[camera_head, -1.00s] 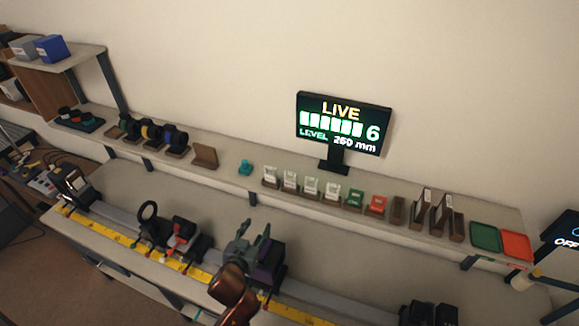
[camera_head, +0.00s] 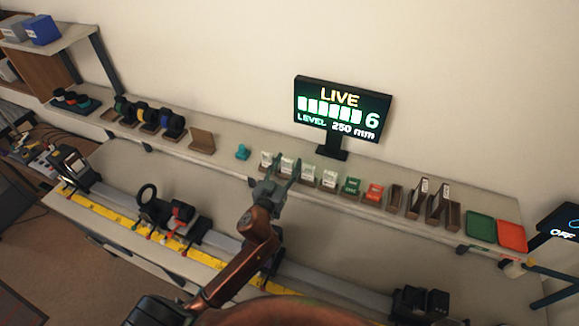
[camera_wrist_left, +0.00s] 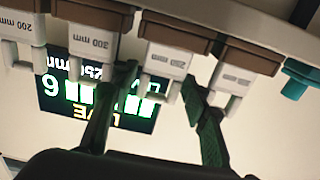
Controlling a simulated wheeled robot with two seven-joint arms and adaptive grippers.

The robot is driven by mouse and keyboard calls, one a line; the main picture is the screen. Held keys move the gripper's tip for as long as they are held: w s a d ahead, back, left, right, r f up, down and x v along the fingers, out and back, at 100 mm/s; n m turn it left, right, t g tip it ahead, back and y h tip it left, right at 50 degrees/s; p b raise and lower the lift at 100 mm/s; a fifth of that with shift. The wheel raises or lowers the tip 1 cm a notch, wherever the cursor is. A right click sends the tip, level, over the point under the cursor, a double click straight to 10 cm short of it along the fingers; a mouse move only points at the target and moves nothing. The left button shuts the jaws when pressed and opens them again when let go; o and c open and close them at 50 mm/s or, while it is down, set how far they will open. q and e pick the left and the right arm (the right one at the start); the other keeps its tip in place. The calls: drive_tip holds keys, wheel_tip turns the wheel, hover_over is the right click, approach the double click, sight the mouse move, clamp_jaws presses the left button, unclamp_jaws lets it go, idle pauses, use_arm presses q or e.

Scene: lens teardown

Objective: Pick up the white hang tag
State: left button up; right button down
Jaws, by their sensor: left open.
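Several white hang tags stand in brown holders along the rear shelf. In the head view the second from the left (camera_head: 288,166) is partly behind my left gripper (camera_head: 281,174). The leftmost tag (camera_head: 267,158) is beside it. In the left wrist view, upside down, the fingers of my left gripper (camera_wrist_left: 158,82) are open. One white tag (camera_wrist_left: 168,60) lies between them in the picture; its label is too small to read surely. Contact cannot be told. Neighbouring tags, one reading 300 mm (camera_wrist_left: 90,40), stand close on both sides. My right gripper is not in view.
A teal piece (camera_head: 242,152) is left of the tags; a green card (camera_head: 350,187) and a red card (camera_head: 373,193) are right. The monitor (camera_head: 342,108) stands behind them. A rail with a yellow scale (camera_head: 120,223) runs along the bench below.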

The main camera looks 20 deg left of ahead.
sight(288, 159)
use_arm(q)
drive_tip(key=shift+c, duration=0.4)
drive_tip(key=c, duration=0.7)
drive_tip(key=shift+o, duration=0.2)
drive_tip(key=shift+r, duration=0.4)
wheel_tip(288, 159, up, 2)
drive_tip(key=shift+r+b, duration=0.15)
drive_tip(key=shift+b, duration=0.25)
drive_tip(key=s+a+r+p, duration=0.2)
drive_tip(key=s+r+p, duration=0.4)
drive_tip(key=s+r, duration=0.4)
drive_tip(key=s, duration=0.3)
drive_tip(key=shift+s, duration=0.4)
